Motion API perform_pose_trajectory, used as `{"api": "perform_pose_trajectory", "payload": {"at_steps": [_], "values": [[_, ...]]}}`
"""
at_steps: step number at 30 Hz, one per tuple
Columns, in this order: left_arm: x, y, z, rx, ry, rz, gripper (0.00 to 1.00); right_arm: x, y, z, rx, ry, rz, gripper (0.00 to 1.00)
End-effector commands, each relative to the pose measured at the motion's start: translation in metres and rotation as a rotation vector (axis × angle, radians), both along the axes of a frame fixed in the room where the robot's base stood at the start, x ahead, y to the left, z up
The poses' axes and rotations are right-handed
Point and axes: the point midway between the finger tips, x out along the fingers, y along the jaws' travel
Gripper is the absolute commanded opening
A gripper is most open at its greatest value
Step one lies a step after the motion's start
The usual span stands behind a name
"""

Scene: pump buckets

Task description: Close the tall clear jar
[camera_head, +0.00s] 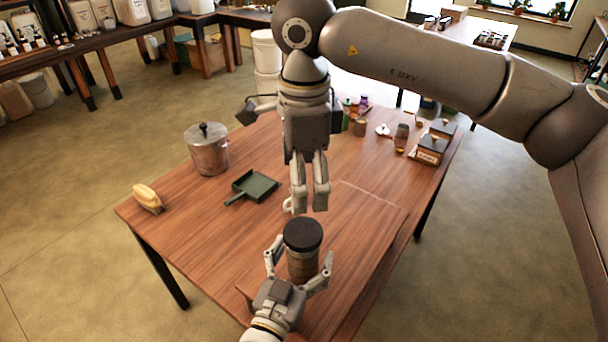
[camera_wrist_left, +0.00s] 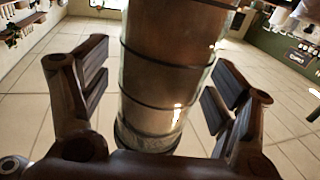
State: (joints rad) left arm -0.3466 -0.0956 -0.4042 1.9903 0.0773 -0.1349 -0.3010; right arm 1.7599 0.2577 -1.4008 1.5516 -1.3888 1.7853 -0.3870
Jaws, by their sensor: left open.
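The tall clear jar (camera_head: 302,264) stands upright near the front of the wooden table, with brownish contents. A dark round lid (camera_head: 303,234) sits over its mouth; I cannot tell how tightly it fits. My left gripper (camera_head: 298,277) is open, with its fingers on either side of the jar. In the left wrist view the jar (camera_wrist_left: 163,75) stands between the two open fingers (camera_wrist_left: 155,100), with gaps visible on both sides; its top is out of frame. My right gripper (camera_head: 309,207) points down just above and behind the lid, apart from it, holding nothing visible.
On the table (camera_head: 190,235) are a metal pot with lid (camera_head: 208,152), a green dustpan (camera_head: 254,186) and a yellow item (camera_head: 147,198) at left. Small jars and boxes (camera_head: 434,145) stand at the back right. The tabletop left of the jar is clear.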

Motion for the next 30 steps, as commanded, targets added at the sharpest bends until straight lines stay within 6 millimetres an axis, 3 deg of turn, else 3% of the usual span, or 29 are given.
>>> {"api": "perform_pose_trajectory", "payload": {"at_steps": [18, 30], "values": [[-0.096, 0.037, -0.001, 0.001, 0.004, -0.001, 0.82, 0.0, 0.0, 0.0, 0.0, 0.0, 0.0, 0.88], [-0.108, 0.042, 0.0, 0.0, 0.001, 0.0, 0.82, 0.0, 0.0, 0.0, 0.0, 0.0, 0.0, 0.88]]}}
